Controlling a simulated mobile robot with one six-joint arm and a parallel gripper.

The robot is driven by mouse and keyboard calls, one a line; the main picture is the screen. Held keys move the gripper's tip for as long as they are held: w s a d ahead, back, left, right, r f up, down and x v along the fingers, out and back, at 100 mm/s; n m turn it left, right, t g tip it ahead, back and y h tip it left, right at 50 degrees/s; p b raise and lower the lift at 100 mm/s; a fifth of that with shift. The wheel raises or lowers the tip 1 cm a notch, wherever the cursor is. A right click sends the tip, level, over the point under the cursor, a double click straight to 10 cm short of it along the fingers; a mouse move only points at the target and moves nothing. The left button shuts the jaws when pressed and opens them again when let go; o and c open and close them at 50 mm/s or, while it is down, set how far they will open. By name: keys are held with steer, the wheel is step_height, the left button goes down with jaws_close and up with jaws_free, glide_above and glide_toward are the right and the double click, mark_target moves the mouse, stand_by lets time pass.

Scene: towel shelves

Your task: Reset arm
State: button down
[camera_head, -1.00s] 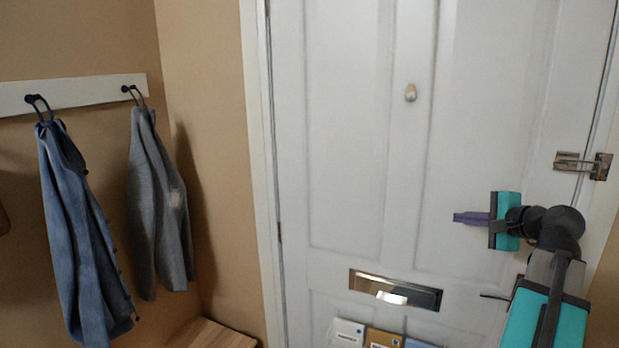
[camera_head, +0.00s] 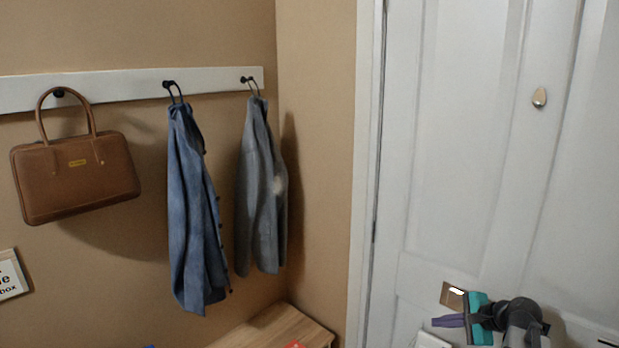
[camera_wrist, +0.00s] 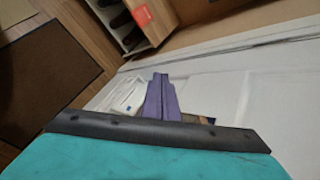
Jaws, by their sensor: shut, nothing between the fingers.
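My gripper (camera_head: 440,321) shows at the lower right of the head view, in front of the white door (camera_head: 450,190). Its purple fingers are together with nothing between them and point left. In the wrist view the purple fingers (camera_wrist: 162,98) are also closed together at the middle, past the dark edge of the teal gripper body. They are apart from any object I can make out. The lower part of my arm is cut off by the picture's bottom edge.
A brown handbag (camera_head: 76,178), a blue jacket (camera_head: 195,215) and a grey jacket (camera_head: 260,195) hang from a white hook rail (camera_head: 130,88). A wooden bench top (camera_head: 280,325) is below. The wrist view shows a dark mat (camera_wrist: 45,80) on the floor and pale papers (camera_wrist: 122,95) beside the fingers.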

steer(key=s+a+f+n+g+b, duration=0.1)
steer(key=s+a+f+n+g, duration=0.4)
steer(key=a+f, duration=0.9)
steer(key=s+a+f+n+g, duration=0.1)
steer(key=s+a+f+g, duration=0.2)
steer(key=s+a+f, duration=0.75)
steer(key=s+a+f+n+g, duration=0.35)
steer(key=s+f, duration=0.25)
steer(key=f, duration=0.6)
steer(key=s+d+f+n+g+h, duration=0.1)
steer(key=s+d+f+n+h, duration=0.1)
steer(key=s, duration=0.4)
steer(key=s+d+f+n+g+h, duration=0.1)
steer(key=s+d+f+n+h, duration=0.1)
steer(key=s+f+n, duration=0.3)
steer(key=s+n+h, duration=0.1)
steer(key=s, duration=0.1)
steer(key=shift+s+d+f+h, duration=0.15)
steer(key=shift+s+d+h, duration=0.15)
steer(key=shift+h, duration=0.1)
